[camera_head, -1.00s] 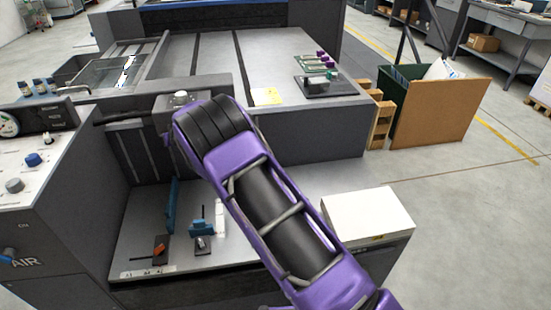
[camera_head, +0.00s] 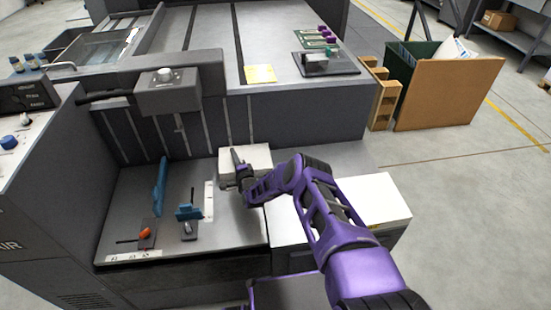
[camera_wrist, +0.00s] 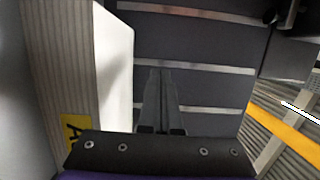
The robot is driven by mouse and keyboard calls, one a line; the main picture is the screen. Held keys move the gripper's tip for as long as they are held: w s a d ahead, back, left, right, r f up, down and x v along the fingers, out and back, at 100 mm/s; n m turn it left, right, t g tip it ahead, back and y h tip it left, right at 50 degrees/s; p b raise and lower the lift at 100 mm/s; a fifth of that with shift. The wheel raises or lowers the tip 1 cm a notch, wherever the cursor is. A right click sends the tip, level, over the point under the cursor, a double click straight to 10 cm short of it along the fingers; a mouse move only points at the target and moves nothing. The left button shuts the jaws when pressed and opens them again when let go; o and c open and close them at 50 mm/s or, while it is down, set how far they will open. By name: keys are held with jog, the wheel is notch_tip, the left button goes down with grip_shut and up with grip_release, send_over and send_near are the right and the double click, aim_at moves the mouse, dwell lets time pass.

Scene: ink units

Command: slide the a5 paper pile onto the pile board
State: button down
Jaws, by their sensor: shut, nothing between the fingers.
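The A5 paper pile (camera_head: 258,158) is a small white block at the back wall, near the right edge of the grey pile board (camera_head: 150,200). My gripper (camera_head: 236,157) is shut and empty, in front of the pile's left part in the head view. In the wrist view the shut fingers (camera_wrist: 158,78) point past the pile (camera_wrist: 114,62), which stands on their left. Its layered side there carries a yellow label, partly cut off by the gripper body. I cannot tell whether the fingers touch the pile.
Blue guides (camera_head: 160,187) and a small orange-knobbed part (camera_head: 145,233) stand on the board. A larger white paper block (camera_head: 370,197) sits at the right, behind my forearm. A grey box with a knob (camera_head: 165,90) overhangs the back wall (camera_head: 140,135).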

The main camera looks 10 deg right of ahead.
aim_at(259, 156)
jog(key=d+p, duration=0.1)
jog(key=d, duration=1.6)
jog(key=f, duration=0.1)
jog(key=f+b, duration=0.1)
jog(key=f, duration=0.1)
jog(key=f+b, duration=0.1)
jog(key=f, duration=0.1)
jog(key=shift+d, duration=0.3)
jog(key=shift+a, duration=0.5)
